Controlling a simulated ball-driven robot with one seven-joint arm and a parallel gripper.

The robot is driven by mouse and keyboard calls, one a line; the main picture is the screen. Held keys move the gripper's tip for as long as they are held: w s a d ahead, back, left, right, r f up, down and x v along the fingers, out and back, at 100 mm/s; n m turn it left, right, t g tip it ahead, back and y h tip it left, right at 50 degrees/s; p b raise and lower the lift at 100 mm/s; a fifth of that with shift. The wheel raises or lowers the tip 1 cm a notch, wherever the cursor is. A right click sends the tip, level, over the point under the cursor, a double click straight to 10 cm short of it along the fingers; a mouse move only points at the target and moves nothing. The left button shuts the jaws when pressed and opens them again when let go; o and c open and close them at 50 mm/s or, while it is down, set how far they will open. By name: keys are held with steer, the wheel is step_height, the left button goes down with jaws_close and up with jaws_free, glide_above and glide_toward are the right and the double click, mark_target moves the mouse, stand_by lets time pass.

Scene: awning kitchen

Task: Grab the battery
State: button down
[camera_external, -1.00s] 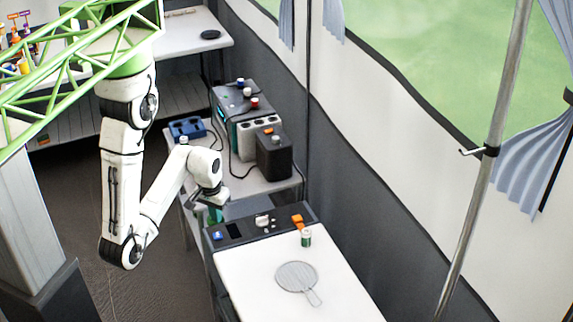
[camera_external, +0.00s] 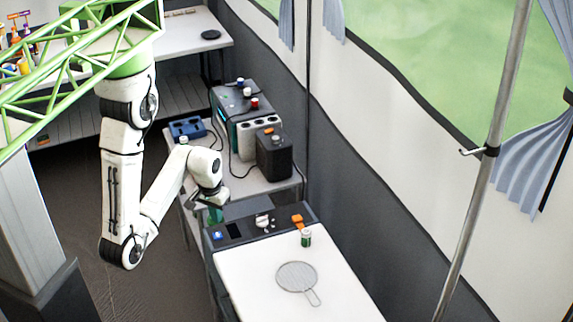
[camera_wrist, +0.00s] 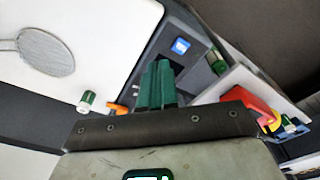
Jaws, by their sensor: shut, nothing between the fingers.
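A small cylinder, green with a pale end, looks like the battery (camera_external: 306,239). It stands upright on the white tabletop near the dark panel. In the wrist view the battery (camera_wrist: 87,101) is at the left, beside the table's edge. My gripper (camera_external: 216,216) is to the left of the battery, above the left end of the dark panel, and apart from it. In the wrist view the green fingers of my gripper (camera_wrist: 160,72) are together with nothing between them.
A flat round mesh paddle (camera_external: 296,276) lies on the white table (camera_external: 243,280). An orange block (camera_external: 297,221) and a white fixture (camera_external: 263,221) are on the dark panel behind the battery. A black box (camera_external: 274,157) stands farther back. The table's front is clear.

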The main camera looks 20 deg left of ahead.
steer(key=c, duration=1.8)
jaws_free()
steer(key=shift+c, duration=0.2)
steer(key=o, duration=1.2)
steer(key=shift+c, duration=0.2)
